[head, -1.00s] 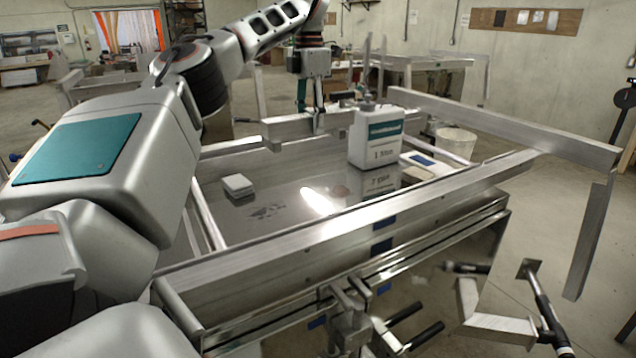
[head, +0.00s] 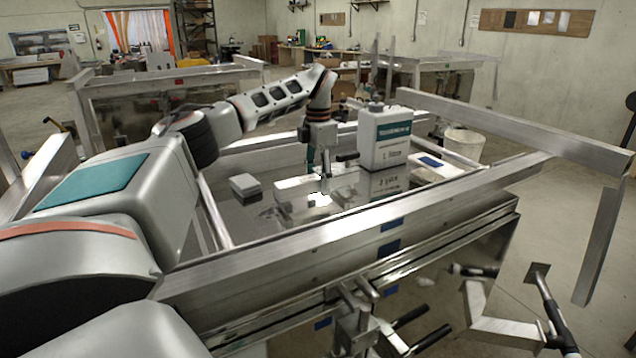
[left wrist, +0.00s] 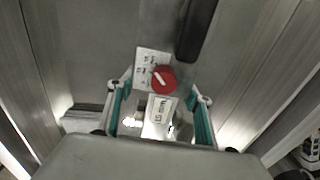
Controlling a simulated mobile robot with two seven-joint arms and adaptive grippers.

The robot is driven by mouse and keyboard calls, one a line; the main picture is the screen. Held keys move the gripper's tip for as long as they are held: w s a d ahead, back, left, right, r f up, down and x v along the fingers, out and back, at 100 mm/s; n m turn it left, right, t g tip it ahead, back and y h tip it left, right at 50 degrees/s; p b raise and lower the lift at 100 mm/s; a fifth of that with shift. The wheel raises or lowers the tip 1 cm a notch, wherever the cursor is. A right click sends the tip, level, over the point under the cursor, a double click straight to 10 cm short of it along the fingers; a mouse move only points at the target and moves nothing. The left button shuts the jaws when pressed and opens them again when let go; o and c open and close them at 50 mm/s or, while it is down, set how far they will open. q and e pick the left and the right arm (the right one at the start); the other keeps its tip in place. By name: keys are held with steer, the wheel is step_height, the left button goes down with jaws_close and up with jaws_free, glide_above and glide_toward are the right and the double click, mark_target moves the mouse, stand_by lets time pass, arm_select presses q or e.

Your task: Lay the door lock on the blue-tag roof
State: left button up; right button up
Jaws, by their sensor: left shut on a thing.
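My left gripper (head: 316,168) is low over the near trailer's shiny roof (head: 235,222), which has blue tags (head: 390,224) on its side rail. In the left wrist view, its teal fingers (left wrist: 160,118) are shut on the door lock (left wrist: 163,80), which shows a red knob, white printed labels and a black handle. In the head view, the lock is small and partly hidden by the gripper; its black handle points right. I cannot tell whether the lock touches the roof. My right gripper is not in view.
A white bottle (head: 388,142) stands on the roof to the right of the gripper. A small white stack (head: 245,186) lies to its left. Raised metal rails (head: 330,247) border the roof. Trailers with a red tag (head: 193,62) and a green tag (head: 446,65) stand farther back.

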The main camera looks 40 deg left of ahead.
mark_target(318, 173)
arm_select(q)
steer(key=shift+f, duration=0.4)
steer(key=o, duration=1.7)
steer(key=shift+f, duration=0.1)
steer(key=shift+o, duration=0.2)
step_height(318, 173, up, 12)
steer(key=shift+r, duration=0.1)
steer(key=shift+s+d, duration=0.1)
